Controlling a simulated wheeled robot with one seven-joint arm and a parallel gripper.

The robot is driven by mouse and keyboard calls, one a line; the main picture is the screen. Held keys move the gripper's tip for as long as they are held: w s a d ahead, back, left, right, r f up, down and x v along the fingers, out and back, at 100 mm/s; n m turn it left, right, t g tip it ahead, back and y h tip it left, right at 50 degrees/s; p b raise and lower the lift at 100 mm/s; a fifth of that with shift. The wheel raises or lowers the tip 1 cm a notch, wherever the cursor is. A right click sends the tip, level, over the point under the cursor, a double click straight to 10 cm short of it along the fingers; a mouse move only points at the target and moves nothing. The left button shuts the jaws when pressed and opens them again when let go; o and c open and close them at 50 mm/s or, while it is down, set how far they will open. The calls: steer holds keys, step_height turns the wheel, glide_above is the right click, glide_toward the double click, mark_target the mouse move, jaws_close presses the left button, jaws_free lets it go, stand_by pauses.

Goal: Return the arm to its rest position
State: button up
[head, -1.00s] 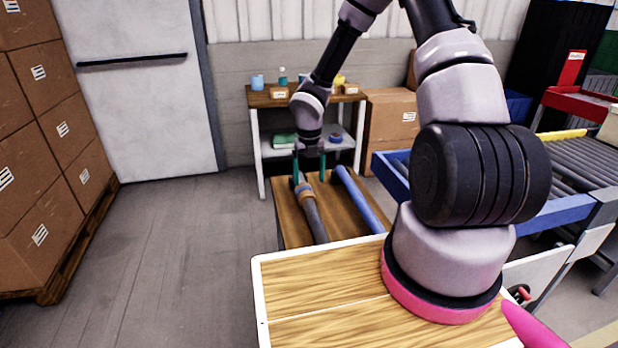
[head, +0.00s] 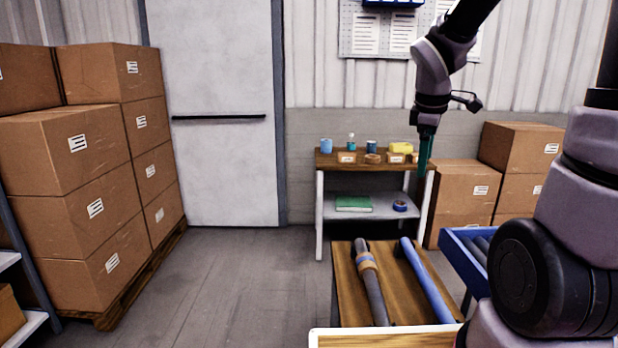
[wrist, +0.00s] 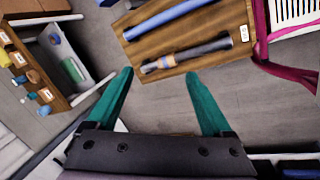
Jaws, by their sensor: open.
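My gripper (head: 424,160) hangs in the air at the upper right of the head view, with its teal fingers pointing down. In the wrist view its two fingers (wrist: 160,95) are spread wide with nothing between them. A dark grey screwdriver-like tool (head: 374,288) with a tan and blue band lies on a wooden board (head: 345,300) below and left of the gripper. A blue bar (head: 426,282) lies beside it on the board. Both also show in the wrist view, the dark tool (wrist: 205,50) nearer the fingers and the blue bar (wrist: 172,17) beyond. The gripper touches neither.
A shelf table (head: 330,160) with cups and small items stands behind. Cardboard boxes (head: 90,150) on a pallet fill the left, and more boxes (head: 465,190) stand at right behind a blue-framed conveyor (head: 458,252). The floor (head: 240,270) between is clear.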

steer(key=s+a+r+m+t+y, duration=0.2)
steer(key=s+r+m+t+y, duration=0.1)
steer(key=s+r+m, duration=0.8)
steer(key=s+m+t, duration=0.1)
steer(key=s+m, duration=0.2)
steer(key=m, duration=0.2)
steer(key=shift+r, duration=0.3)
